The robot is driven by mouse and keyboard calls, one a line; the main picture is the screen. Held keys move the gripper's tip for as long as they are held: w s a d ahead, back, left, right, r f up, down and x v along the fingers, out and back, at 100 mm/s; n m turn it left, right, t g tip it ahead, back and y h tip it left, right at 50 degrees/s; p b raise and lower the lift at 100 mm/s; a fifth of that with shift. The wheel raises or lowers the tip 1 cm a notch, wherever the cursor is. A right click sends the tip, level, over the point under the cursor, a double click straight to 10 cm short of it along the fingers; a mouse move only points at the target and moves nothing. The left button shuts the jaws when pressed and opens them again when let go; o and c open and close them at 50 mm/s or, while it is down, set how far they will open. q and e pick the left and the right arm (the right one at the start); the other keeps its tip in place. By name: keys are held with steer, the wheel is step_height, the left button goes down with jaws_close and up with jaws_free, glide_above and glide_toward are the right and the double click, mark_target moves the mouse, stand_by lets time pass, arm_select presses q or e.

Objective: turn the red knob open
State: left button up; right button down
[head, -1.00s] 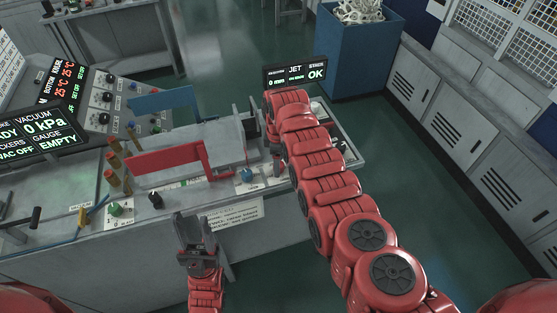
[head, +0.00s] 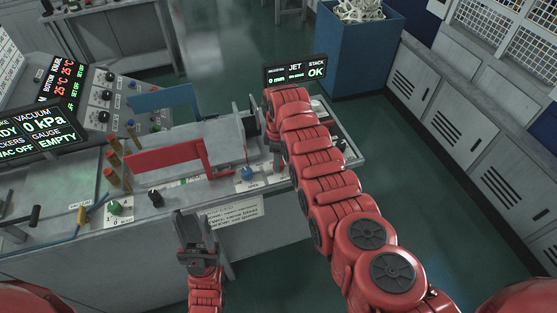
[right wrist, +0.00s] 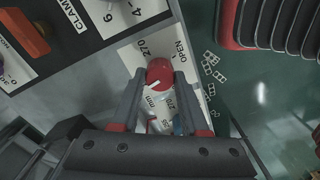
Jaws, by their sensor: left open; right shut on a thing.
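The red knob (right wrist: 160,71) shows in the right wrist view, on a white plate (right wrist: 135,56) with printed numbers and the word OPEN. A pale pointer mark lies on its near side. My right gripper (right wrist: 158,92) has its two dark fingers on either side of the knob and is shut on it. In the head view my right arm hides the knob and most of that gripper. My left gripper (head: 194,232) is open and empty in front of the bench.
A red bracket (head: 165,160) and a blue one (head: 160,100) stand on the bench. A small display (head: 295,73) reads JET and STACK OK.

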steer(key=shift+f+m+b, duration=0.2)
steer(key=shift+m+b, duration=0.2)
steer(key=shift+b, duration=0.2)
steer(key=m+b, duration=0.7)
steer(key=b, duration=0.1)
steer(key=shift+m+b, duration=0.8)
steer(key=shift+m, duration=0.1)
steer(key=m, duration=0.2)
steer(key=shift+r+m, duration=0.2)
steer(key=shift+m, duration=0.2)
steer(key=m, duration=0.8)
steer(key=shift+b, duration=0.4)
steer(key=m, duration=0.2)
steer(key=shift+f+m+b, duration=0.1)
steer(key=shift+m+b, duration=0.25)
steer(key=shift+m, duration=0.05)
steer(key=m+b, duration=0.2)
steer(key=m, duration=0.1)
steer(key=shift+f+m, duration=0.1)
steer(key=shift+m, duration=0.2)
steer(key=m+b, duration=0.4)
steer(key=shift+m, duration=0.3)
steer(key=shift+m+b, duration=0.45)
steer(key=shift+m, duration=0.65)
steer(key=shift+r+m, duration=0.25)
steer(key=shift+m, duration=0.75)
